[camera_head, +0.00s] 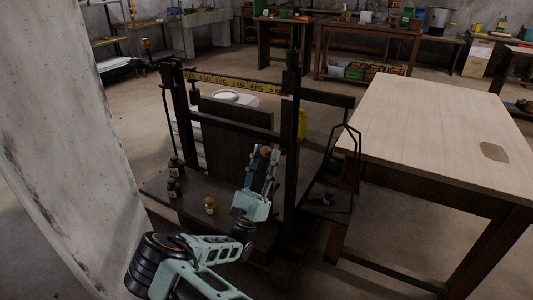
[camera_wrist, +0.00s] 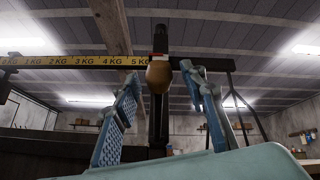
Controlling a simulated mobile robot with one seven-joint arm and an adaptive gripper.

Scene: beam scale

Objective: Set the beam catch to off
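The beam scale is a dark frame with a yellow beam (camera_head: 232,83) marked in kg; the beam also crosses the wrist view (camera_wrist: 75,61). A round brown knob (camera_head: 266,149), seemingly the beam catch handle, is in front of the right post (camera_head: 290,130). In the wrist view the knob (camera_wrist: 158,76) lies between and beyond my fingers, in front of the dark post. My gripper (camera_head: 266,153) points up at it, fingers apart on either side (camera_wrist: 160,75). I see gaps beside the knob and cannot tell any contact. The catch's setting is not readable.
A hanging frame (camera_head: 352,170) is at the scale's right. A pale wooden table (camera_head: 440,130) stands further right. A concrete pillar (camera_head: 70,130) closes off the left.

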